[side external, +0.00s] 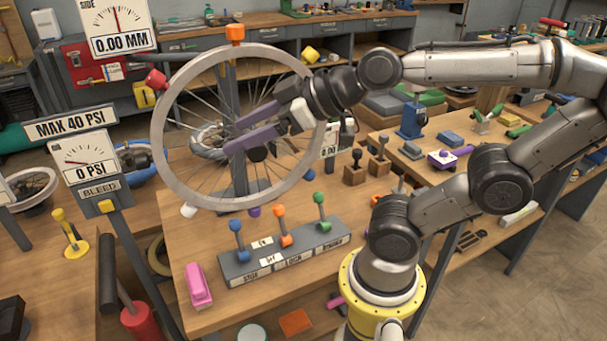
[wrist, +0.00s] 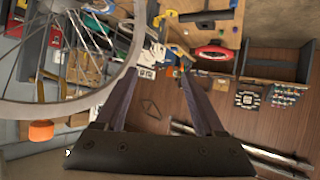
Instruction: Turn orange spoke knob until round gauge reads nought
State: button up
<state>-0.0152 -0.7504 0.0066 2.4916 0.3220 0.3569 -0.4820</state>
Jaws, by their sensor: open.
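The orange spoke knob (side external: 235,32) sits at the top of the spoked wheel's rim (side external: 172,120). An orange knob also shows at the left of the wrist view (wrist: 41,131), beside the rim. My gripper (side external: 236,133) is open and empty, its two fingers spread in front of the wheel near the hub, well below the orange knob. In the wrist view, nothing is between the fingers (wrist: 163,64). A dial panel marked SIDE (side external: 118,25) reads 0.00 MM. Another gauge (side external: 332,148) behind the wheel is partly hidden; its name and needle cannot be read.
Other rim knobs are red (side external: 156,78), yellow (side external: 311,55), white (side external: 188,211) and purple (side external: 254,211). A lever box (side external: 285,258) stands before the wheel. A 0 PSI gauge (side external: 88,165) stands left. Small tools crowd the right bench; the front bench has clear wood.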

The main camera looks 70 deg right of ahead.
jog(key=s+d+f+m+g+h, duration=0.1)
jog(key=s+d+f+m+g, duration=0.1)
jog(key=s+f+g, duration=0.4)
jog(key=shift+s+d+f+m+h, duration=0.3)
jog(key=shift+s+d+f, duration=0.1)
jog(key=shift+s+f, duration=0.9)
dwell(2.1)
